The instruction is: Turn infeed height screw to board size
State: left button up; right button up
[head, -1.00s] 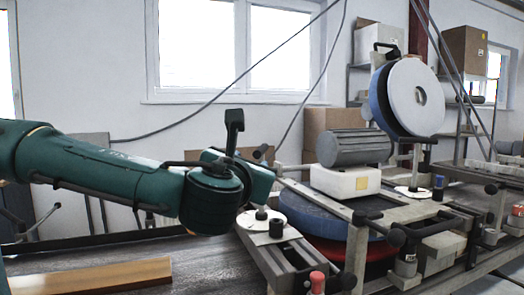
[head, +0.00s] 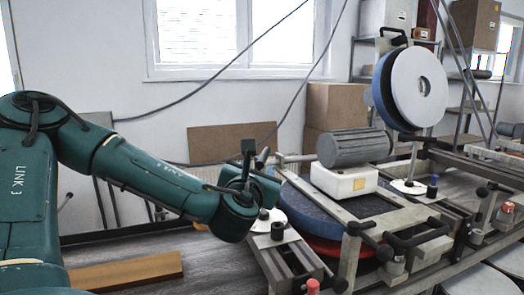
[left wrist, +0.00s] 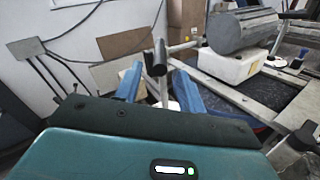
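My left gripper (head: 258,182) reaches from the left to the near left end of the machine. In the left wrist view its two blue fingers (left wrist: 158,72) stand apart. A black handle (left wrist: 155,60) on a grey rod shows between and beyond them; whether it touches a finger cannot be told. A black knob on a crossbar (head: 262,157) shows just above the gripper in the head view and seems to be the same part. I cannot tell for certain which part is the infeed height screw. A wooden board (head: 125,271) lies flat at the lower left. My right gripper is not in view.
The machine carries a grey motor (head: 353,147) on a white block (head: 343,181) and a large pale disc (head: 418,88). Cardboard boxes (head: 344,106) stand behind.

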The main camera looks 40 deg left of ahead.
aim_at(262, 157)
pick_arm(q)
jog(key=p+x, duration=0.1)
jog(key=x, duration=0.5)
jog(key=shift+w, duration=0.2)
grip_shut()
